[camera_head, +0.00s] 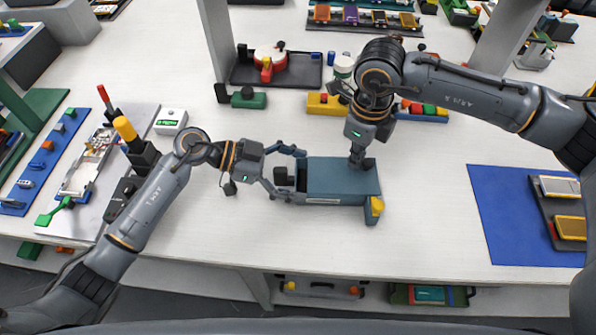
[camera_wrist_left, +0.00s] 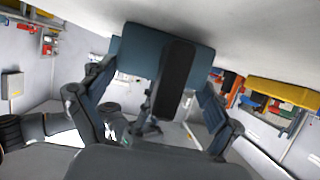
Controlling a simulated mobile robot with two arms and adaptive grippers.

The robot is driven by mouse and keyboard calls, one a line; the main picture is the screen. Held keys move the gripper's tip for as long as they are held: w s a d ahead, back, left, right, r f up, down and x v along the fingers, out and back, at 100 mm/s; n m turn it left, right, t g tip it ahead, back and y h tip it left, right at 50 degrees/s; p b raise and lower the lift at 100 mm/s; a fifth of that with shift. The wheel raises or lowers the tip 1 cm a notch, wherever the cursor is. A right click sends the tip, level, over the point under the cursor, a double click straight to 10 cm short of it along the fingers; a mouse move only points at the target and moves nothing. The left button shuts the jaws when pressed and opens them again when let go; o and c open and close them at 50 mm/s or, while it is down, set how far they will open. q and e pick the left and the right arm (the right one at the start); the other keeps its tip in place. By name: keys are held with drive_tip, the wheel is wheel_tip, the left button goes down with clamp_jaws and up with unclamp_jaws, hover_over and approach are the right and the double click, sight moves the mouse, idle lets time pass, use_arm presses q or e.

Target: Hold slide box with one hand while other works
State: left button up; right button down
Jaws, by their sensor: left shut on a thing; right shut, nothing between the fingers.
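The slide box (camera_head: 335,180), a teal-blue block with a pale label on its front face, lies on the white table in the head view. A yellow piece (camera_head: 376,207) sits at its right front corner. My left gripper (camera_head: 292,178) is shut on the box's left end, one finger on the far side and one on the near side. In the left wrist view the box (camera_wrist_left: 142,50) shows between the fingers, partly hidden by a dark bar (camera_wrist_left: 176,80). My right gripper (camera_head: 361,162) is shut and empty, pointing down at the box's far right part; I cannot tell whether it touches.
Behind are a yellow block (camera_head: 323,105), a green piece (camera_head: 248,99) and a dark tray (camera_head: 300,74). A blue mat (camera_head: 510,215) with a dark holder lies at the right. A grey tray (camera_head: 85,190) with tools lies left. The table in front of the box is clear.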

sight(376, 169)
use_arm(q)
drive_tip(key=shift+w, duration=0.1)
use_arm(e)
drive_tip(key=shift+s+d, duration=0.1)
drive_tip(key=shift+d, duration=5)
wheel_tip(376, 169, up, 6)
drive_tip(key=a, duration=0.1)
drive_tip(key=shift+a, duration=0.3)
use_arm(q)
drive_tip(key=o, duration=1.1)
